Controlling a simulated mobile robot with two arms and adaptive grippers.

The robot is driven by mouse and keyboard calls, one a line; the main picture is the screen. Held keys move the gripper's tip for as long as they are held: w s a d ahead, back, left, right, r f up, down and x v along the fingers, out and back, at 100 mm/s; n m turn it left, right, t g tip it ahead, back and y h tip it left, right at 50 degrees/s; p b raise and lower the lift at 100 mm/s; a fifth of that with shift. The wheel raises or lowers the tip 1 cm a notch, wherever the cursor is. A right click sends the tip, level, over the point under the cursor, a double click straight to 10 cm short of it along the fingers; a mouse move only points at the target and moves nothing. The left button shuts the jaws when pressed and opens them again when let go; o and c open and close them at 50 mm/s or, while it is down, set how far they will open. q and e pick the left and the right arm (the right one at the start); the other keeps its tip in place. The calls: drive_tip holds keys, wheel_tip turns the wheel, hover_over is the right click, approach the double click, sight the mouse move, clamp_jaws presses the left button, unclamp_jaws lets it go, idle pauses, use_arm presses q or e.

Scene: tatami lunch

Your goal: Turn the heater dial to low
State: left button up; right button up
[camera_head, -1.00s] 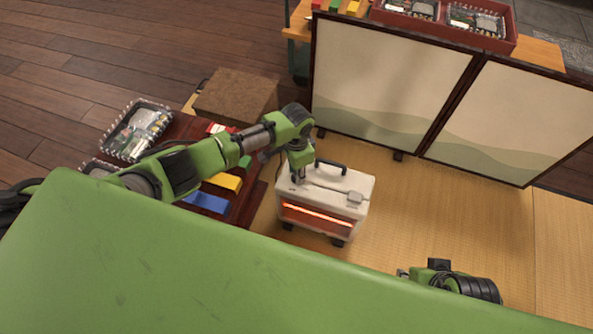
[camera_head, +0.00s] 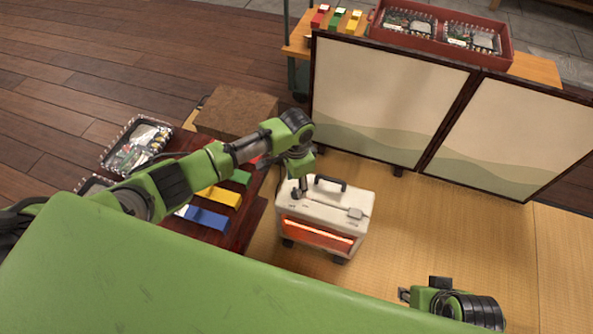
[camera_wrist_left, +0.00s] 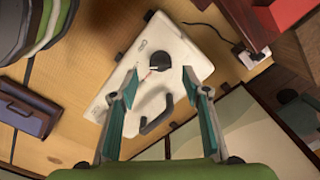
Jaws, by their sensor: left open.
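The white heater (camera_head: 345,197) stands on the tatami with its front bar glowing orange; its dark carry handle (camera_head: 330,183) is on top. In the left wrist view the heater top (camera_wrist_left: 185,48) carries a round black dial (camera_wrist_left: 160,61) with a thin red line beside it, running toward the lower left. My left gripper (camera_head: 299,186) is over the heater's left end in the head view. In the wrist view that gripper (camera_wrist_left: 159,75) is open, its fingers on either side of the dial's line; contact is not clear. My right gripper (camera_head: 404,294) is low at the right, away from the heater.
A low dark table (camera_head: 222,235) with coloured blocks is left of the heater, and a brown box (camera_head: 237,108) is behind it. A folding screen (camera_head: 390,100) stands behind the heater. Tatami to the right is open. A cord runs to a white power strip (camera_wrist_left: 250,55).

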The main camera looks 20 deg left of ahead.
sight(296, 191)
use_arm(q)
wheel_tip(296, 191, up, 8)
idle(0.7)
